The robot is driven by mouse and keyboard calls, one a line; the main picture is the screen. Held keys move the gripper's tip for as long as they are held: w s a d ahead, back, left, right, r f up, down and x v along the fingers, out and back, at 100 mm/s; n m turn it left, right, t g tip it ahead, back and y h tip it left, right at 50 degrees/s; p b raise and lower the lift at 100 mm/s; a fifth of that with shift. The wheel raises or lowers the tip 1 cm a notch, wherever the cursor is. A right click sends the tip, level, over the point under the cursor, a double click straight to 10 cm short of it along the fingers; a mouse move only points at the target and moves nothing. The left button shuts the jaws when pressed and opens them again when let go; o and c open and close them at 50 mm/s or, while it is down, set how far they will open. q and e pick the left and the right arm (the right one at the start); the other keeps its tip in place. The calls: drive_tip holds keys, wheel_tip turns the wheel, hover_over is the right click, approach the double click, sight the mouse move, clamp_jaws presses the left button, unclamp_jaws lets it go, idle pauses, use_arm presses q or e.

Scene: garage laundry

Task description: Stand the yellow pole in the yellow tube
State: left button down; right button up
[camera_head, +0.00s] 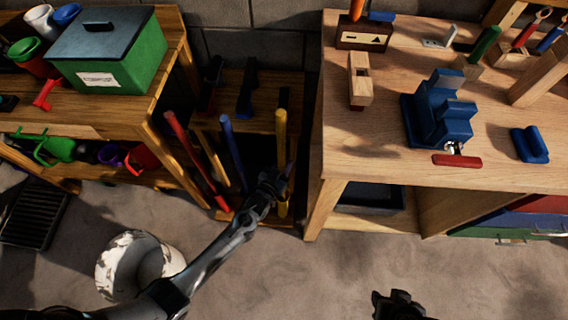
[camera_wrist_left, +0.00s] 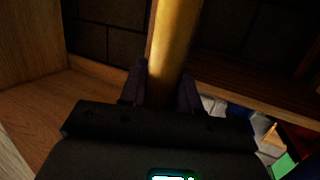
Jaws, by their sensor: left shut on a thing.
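The yellow pole (camera_head: 281,128) is upright at the right side of a wooden rack, between the two benches. My left gripper (camera_head: 277,186) is shut on it partway up. The pole also passes between the fingers in the left wrist view (camera_wrist_left: 174,40). A yellow piece (camera_head: 283,209) shows just below the gripper; I cannot tell whether it is the yellow tube or the pole's lower end. The gripper hides where they would meet. Part of my right gripper (camera_head: 399,304) shows at the bottom edge, away from the rack; its fingers are unclear.
A red pole (camera_head: 188,150) and a blue pole (camera_head: 233,152) stand to the left in the rack (camera_head: 262,217). The right workbench (camera_head: 375,160) with a blue vise (camera_head: 440,112) is close beside it. A paint-marked white bucket (camera_head: 135,262) stands on the floor near my left arm.

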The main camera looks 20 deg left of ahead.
use_arm(q)
drive_tip(key=shift+f+b, duration=1)
drive_tip(key=shift+f, duration=0.35)
drive_tip(key=c, duration=1.1)
unclamp_jaws()
drive_tip(key=shift+r, duration=0.1)
drive_tip(key=o, duration=0.4)
drive_tip(key=shift+s+a+r+p, duration=0.1)
drive_tip(key=shift+s+p, duration=0.35)
drive_tip(key=p+v, duration=0.3)
drive_tip(key=v, duration=0.7)
drive_tip(key=shift+p, duration=0.4)
